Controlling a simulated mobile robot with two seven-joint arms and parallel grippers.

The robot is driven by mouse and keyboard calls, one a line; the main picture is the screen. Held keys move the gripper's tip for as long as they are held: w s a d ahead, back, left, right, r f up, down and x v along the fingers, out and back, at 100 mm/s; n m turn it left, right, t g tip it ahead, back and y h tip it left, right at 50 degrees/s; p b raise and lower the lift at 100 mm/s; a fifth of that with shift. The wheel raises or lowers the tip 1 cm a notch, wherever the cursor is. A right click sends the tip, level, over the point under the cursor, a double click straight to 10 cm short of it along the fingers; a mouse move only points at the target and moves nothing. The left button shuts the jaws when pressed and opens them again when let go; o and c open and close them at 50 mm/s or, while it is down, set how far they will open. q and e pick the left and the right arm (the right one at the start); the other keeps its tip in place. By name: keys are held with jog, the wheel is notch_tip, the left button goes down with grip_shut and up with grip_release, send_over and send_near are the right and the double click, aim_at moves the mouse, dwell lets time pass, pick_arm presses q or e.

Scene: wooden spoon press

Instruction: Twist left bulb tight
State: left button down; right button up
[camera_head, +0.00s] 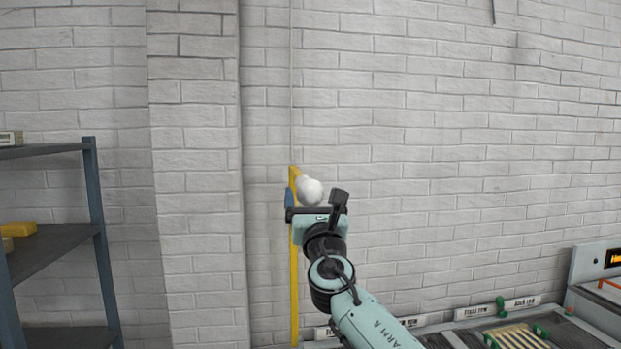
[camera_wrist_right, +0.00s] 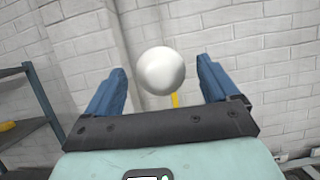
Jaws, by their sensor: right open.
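A round white bulb (camera_head: 310,190) sits at the upper end of a yellow post (camera_head: 294,265) against the white brick wall. The bulb also shows in the right wrist view (camera_wrist_right: 161,71), with a bit of the yellow post below it. My right gripper (camera_head: 316,198) is raised at the bulb in the head view. Its two blue fingers (camera_wrist_right: 162,80) are spread wide, with the bulb appearing between them and clear space on both sides. I cannot tell how deep the bulb lies between the fingers. My left gripper is out of view.
A dark shelf unit (camera_head: 55,250) with a yellow item (camera_head: 33,229) stands at the left. A machine (camera_head: 594,285) and a bench with wooden slats (camera_head: 517,336) are at the lower right. A brick pillar (camera_head: 195,150) juts out left of the post.

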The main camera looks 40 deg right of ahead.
aim_at(312, 195)
jog(key=p+x, duration=0.1)
jog(key=x, duration=0.2)
jog(key=shift+w, duration=0.2)
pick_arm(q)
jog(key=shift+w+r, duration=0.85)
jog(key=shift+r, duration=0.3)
pick_arm(e)
jog(key=shift+d, duration=0.1)
jog(key=shift+s, duration=0.1)
jog(key=c, duration=1)
